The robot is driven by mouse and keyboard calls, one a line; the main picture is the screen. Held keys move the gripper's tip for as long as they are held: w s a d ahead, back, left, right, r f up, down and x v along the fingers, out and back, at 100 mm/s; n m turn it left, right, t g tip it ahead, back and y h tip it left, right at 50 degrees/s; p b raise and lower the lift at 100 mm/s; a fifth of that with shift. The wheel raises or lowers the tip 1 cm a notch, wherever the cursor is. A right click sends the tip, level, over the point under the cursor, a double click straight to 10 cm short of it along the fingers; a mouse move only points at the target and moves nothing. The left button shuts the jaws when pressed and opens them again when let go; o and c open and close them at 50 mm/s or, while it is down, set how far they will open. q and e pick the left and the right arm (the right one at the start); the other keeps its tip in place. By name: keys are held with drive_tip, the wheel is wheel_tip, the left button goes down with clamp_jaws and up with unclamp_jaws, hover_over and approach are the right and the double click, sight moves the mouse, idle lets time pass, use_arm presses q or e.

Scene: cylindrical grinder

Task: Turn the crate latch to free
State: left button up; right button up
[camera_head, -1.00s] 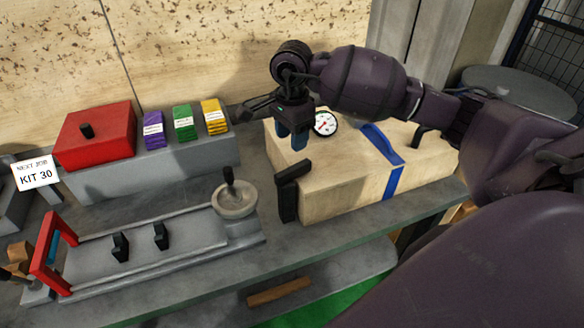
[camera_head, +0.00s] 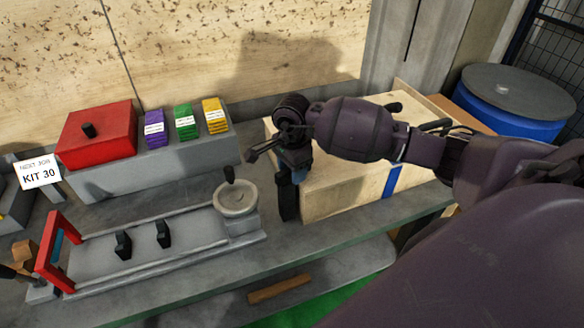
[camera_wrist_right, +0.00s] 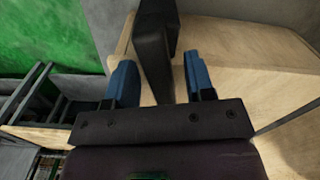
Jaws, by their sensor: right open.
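The crate latch (camera_head: 288,202) is a black bent bar at the left front corner of the pale wooden crate (camera_head: 340,190). In the head view its lower part hangs down the crate and its top is hidden by my right gripper (camera_head: 299,176). In the right wrist view the latch (camera_wrist_right: 155,50) stands between the two blue fingers of the right gripper (camera_wrist_right: 161,76), which are apart. A gap shows between the latch and each finger. My left gripper is not in view.
A grey fixture with a handwheel (camera_head: 236,198) lies left of the crate on the grey bench. Behind it are a red box (camera_head: 97,135) and purple, green and yellow packs (camera_head: 184,122). A blue drum (camera_head: 515,105) stands at the back right.

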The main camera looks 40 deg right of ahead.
clamp_jaws()
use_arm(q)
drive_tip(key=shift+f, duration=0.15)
